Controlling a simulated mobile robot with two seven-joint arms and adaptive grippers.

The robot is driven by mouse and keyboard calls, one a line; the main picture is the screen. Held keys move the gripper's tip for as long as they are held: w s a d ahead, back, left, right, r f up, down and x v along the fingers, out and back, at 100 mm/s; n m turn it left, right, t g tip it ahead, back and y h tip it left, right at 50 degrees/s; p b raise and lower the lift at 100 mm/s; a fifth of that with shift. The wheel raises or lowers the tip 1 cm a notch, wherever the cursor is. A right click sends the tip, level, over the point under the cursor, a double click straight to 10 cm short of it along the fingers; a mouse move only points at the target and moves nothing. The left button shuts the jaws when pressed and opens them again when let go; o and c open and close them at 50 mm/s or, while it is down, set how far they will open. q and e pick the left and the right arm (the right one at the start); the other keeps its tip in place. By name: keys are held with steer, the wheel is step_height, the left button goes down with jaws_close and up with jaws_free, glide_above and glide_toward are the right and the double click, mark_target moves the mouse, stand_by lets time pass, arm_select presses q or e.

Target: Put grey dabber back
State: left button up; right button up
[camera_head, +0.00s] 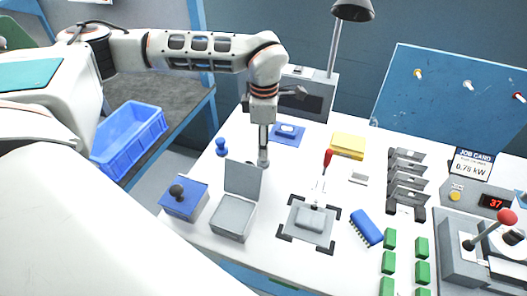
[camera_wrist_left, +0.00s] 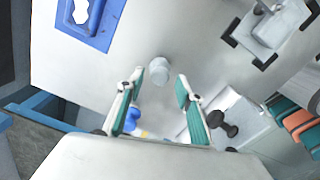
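The grey dabber (camera_head: 263,160) stands on the white bench, directly below my left gripper (camera_head: 263,143). In the left wrist view the grey dabber (camera_wrist_left: 159,69) appears between the tips of my open left gripper (camera_wrist_left: 160,79), with a gap on each side. The gripper points down and its fingers are apart. A blue dabber (camera_head: 221,147) stands to the left; part of it shows in the wrist view (camera_wrist_left: 132,119), behind a finger. A blue tray (camera_head: 276,139) with a pale patch lies behind the grey dabber. My right gripper is not in view.
An open grey box (camera_head: 232,221) and a blue block with a black knob (camera_head: 182,198) stand in front. A red-handled clamp fixture (camera_head: 311,219), a yellow block (camera_head: 347,144) and a lamp (camera_head: 335,45) are to the right. A blue crate (camera_head: 128,138) is at left.

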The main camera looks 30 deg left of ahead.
arm_select(q)
step_height(320, 180, up, 8)
steer(key=shift+r, duration=0.15)
stand_by(0.6)
